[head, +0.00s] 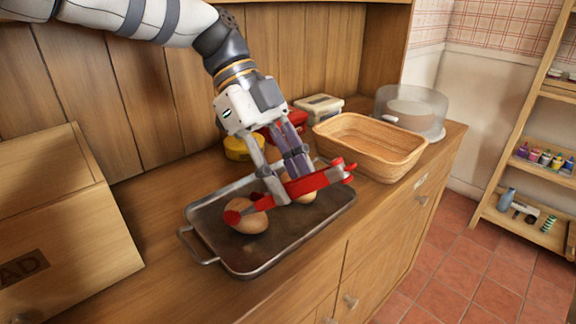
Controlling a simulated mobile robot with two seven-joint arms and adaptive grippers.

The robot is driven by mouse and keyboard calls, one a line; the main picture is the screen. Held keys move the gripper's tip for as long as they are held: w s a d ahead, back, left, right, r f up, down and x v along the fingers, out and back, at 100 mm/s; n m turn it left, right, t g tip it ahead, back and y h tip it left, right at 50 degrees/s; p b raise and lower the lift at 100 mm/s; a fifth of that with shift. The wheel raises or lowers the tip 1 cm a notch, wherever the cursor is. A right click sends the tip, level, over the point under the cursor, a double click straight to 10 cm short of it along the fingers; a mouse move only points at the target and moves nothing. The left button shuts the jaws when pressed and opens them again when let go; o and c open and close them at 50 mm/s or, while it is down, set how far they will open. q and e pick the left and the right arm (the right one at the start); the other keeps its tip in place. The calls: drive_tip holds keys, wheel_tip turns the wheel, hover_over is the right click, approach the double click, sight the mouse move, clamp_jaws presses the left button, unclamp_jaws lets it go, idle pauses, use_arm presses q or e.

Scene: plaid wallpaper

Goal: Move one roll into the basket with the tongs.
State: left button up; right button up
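A metal tray (285,240) with side handles sits on the wooden counter. One brown roll (250,224) lies in its left part. A second roll (305,197) lies farther right, partly hidden behind my gripper and the tongs. My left gripper (291,190) is closed around the red tongs (322,180) above the tray. The tongs' left end is at the left roll and overlaps it in view; I cannot tell if it grips the roll. The wicker basket (375,168) stands empty behind and right of the tray. My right gripper is out of view.
A clear-domed cake stand (412,108) is right of the basket. Yellow (238,149), red (298,118) and cream (320,106) containers stand at the back. A wooden bread box (70,230) is at the left. The counter's front edge runs close to the tray.

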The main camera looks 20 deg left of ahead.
use_arm(q)
clamp_jaws()
wheel_tip(320, 180, up, 12)
idle(0.8)
